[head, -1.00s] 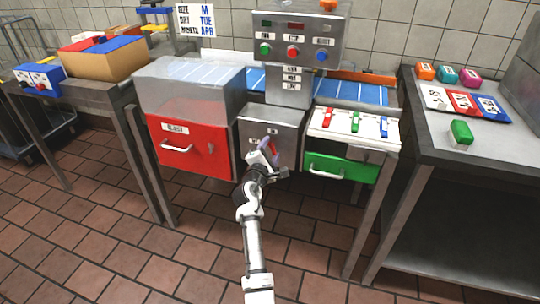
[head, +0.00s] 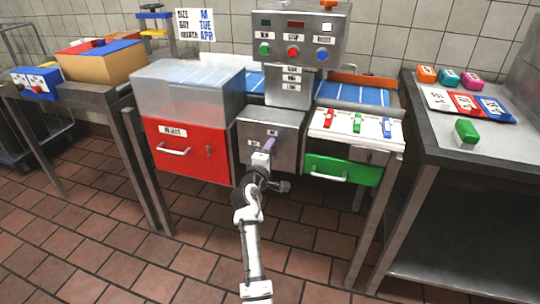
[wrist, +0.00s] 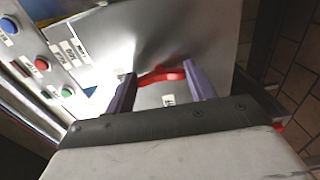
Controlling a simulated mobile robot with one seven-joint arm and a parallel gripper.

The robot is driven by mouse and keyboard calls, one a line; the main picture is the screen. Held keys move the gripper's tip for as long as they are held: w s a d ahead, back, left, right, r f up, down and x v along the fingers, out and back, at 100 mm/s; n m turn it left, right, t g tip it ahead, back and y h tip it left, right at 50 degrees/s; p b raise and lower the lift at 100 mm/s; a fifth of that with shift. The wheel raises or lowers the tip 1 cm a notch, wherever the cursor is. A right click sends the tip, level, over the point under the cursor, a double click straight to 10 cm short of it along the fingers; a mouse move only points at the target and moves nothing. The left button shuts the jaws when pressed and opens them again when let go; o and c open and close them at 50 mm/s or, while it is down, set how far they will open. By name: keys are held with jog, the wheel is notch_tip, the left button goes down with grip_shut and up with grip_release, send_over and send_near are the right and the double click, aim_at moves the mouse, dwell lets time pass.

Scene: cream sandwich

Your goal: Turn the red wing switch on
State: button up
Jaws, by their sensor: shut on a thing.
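The red wing switch (wrist: 160,76) shows in the wrist view as a curved red bar on a grey metal panel. It spans between the two purple fingers of my gripper (wrist: 161,92), which are shut on it with its ends at their inner sides. In the head view my gripper (head: 268,147) is at the front of the grey metal box (head: 288,128) under the control panel. The switch is hidden there behind my gripper. A small white label (wrist: 168,100) sits on the panel beside the switch. I cannot read it.
A red drawer front (head: 185,163) marked REJECT is left of the box. A green drawer (head: 330,169) and a white tray with small red, green and blue pieces are on the right. The control panel (head: 276,36) with coloured buttons stands above. The tiled floor in front is clear.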

dwell(0.3)
jog(key=o, duration=1)
jog(key=v, duration=1.4)
jog(key=shift+b, duration=0.4)
